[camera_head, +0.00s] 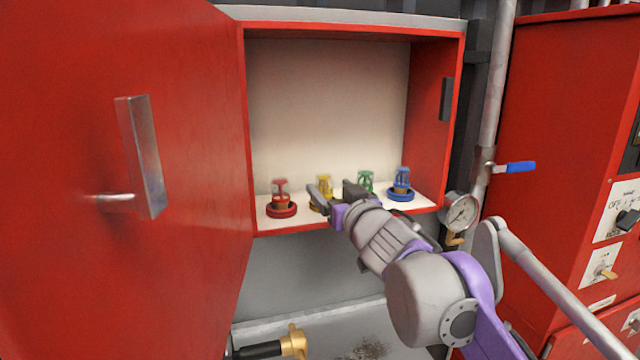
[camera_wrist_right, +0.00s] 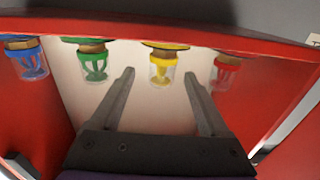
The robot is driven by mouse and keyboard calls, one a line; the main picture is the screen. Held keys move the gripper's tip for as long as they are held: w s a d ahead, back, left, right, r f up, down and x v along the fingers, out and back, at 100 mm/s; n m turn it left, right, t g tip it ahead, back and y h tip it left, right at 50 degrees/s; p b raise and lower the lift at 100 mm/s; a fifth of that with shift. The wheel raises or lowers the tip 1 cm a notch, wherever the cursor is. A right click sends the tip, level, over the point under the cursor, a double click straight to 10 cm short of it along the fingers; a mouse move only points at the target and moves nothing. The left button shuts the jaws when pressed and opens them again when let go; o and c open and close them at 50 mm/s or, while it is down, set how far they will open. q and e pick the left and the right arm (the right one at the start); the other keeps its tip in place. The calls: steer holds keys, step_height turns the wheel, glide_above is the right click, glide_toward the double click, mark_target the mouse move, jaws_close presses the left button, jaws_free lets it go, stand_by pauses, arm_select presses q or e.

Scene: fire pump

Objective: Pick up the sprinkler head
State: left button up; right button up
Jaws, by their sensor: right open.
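Several sprinkler heads stand in a row on the floor of the open red cabinet: a red one (camera_head: 280,195), a yellow one (camera_head: 325,186), a green one (camera_head: 366,181) and a blue one (camera_head: 402,180). My right gripper (camera_head: 334,193) is open and empty, reaching into the cabinet in front of the yellow head and partly hiding its base. The right wrist view appears upside down. There the yellow head (camera_wrist_right: 162,68) shows between the open fingers (camera_wrist_right: 160,76), around or beyond their tips; contact cannot be told. My left gripper is not in view.
The red cabinet door (camera_head: 190,120) stands open at the left. A pressure gauge (camera_head: 460,211) and a pipe with a blue valve handle (camera_head: 515,167) are right of the cabinet. A brass fitting (camera_head: 293,342) is below. The cabinet's upper space is clear.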

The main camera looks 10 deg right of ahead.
mark_target(319, 179)
steer(key=shift+w+a, duration=0.1)
steer(key=shift+w, duration=0.85)
steer(key=w, duration=0.1)
steer(key=w+p, duration=0.1)
steer(key=w, duration=0.1)
steer(key=shift+a+r+p, duration=0.25)
steer(key=shift+r+p, duration=0.05)
steer(key=shift+p, duration=0.1)
steer(key=shift+w+a+f, duration=0.1)
steer(key=shift+w+f, duration=0.1)
steer(key=shift+w, duration=0.4)
steer(key=shift+w+f, duration=0.2)
steer(key=shift+w, duration=0.35)
steer(key=shift+s, duration=0.35)
steer(key=shift+c, duration=0.4)
steer(key=shift+r, duration=0.1)
steer(key=shift+c, duration=1.2)
steer(key=shift+w, duration=0.1)
steer(key=c, duration=0.7)
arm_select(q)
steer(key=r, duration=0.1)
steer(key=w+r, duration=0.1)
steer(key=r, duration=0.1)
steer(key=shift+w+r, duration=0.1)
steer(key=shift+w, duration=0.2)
arm_select(e)
jaws_close()
